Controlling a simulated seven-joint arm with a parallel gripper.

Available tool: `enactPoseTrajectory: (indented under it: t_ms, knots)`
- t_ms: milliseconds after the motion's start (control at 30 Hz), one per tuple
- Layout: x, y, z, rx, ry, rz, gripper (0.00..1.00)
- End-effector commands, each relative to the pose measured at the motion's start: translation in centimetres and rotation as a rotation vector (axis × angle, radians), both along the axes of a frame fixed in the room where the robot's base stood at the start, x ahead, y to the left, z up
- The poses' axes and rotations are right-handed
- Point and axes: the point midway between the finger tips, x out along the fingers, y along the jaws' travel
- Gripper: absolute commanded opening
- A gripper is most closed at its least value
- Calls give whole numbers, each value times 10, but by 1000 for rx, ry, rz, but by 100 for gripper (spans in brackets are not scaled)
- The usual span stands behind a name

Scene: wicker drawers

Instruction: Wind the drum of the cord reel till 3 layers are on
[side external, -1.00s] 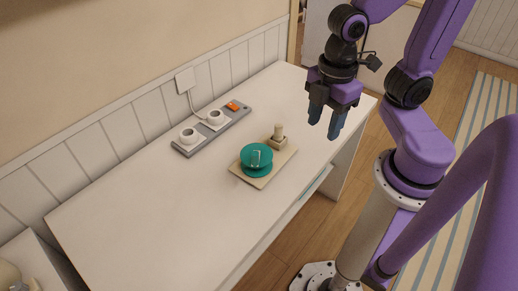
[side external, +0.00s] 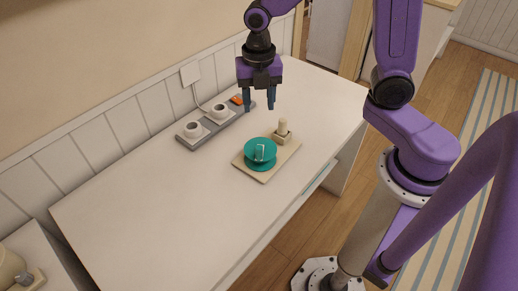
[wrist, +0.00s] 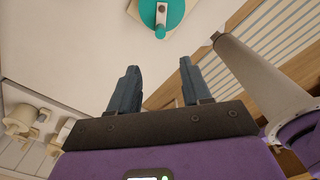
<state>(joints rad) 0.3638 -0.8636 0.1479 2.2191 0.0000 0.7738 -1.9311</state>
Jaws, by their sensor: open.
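The cord reel stands on the white desk, its teal drum (side external: 261,162) at the near left of a light wooden board (side external: 264,178). A wooden block with a pale peg (side external: 283,128) sits at the board's far end. The drum also shows at the top edge of the wrist view (wrist: 175,14), partly cut off. My gripper (side external: 259,107) is open and empty, above the desk and apart from the reel. Its fingers point down and also show in the wrist view (wrist: 159,66). I cannot make out any cord layers on the drum.
A grey power strip (side external: 216,124) with two white plugs and an orange switch lies behind the reel along the wall. Its cable runs to a wall socket (side external: 190,74). The desk's left part (side external: 130,205) is clear. Beige items (side external: 20,275) stand at lower left.

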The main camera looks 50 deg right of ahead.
Motion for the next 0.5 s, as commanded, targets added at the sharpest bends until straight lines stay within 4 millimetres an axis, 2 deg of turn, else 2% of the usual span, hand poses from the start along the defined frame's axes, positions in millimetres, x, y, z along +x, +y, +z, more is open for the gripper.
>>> enactPoseTrajectory:
  t_ms: [167, 500]
  knots:
    - [-1, -1, -19, -3, 5, 1, 48]
    - [-1, -1, -74, -4, 6, 0, 48]
